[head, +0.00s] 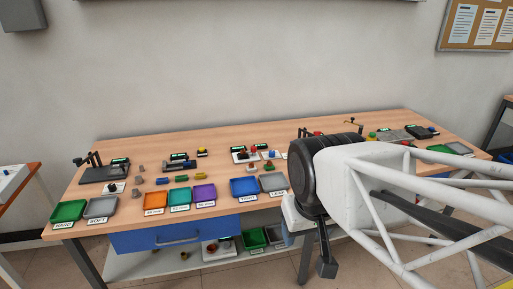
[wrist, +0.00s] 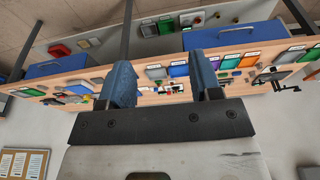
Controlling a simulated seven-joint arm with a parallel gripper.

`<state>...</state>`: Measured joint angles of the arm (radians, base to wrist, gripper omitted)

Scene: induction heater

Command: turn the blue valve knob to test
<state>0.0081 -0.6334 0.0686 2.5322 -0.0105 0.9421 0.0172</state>
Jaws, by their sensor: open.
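A small blue knob-like part (head: 272,153) sits on a pale base near the middle of the workbench in the head view. It is too small there to read its setting or any test mark. My gripper (wrist: 161,62) is open in the wrist view, with its two blue fingers apart and nothing held between them. It is apart from the bench, which shows beyond the fingers. The knob cannot be told clearly in the wrist view. In the head view my arm covers part of the bench at the right, and the fingers are not clear.
The wooden workbench (head: 225,222) carries red parts (head: 253,148), a blue tray (head: 243,187), an orange tray (head: 155,203), a purple tray (head: 204,194) and a green tray (head: 68,211). A black stand (head: 103,174) is at the left. A blue drawer (head: 175,235) hangs below.

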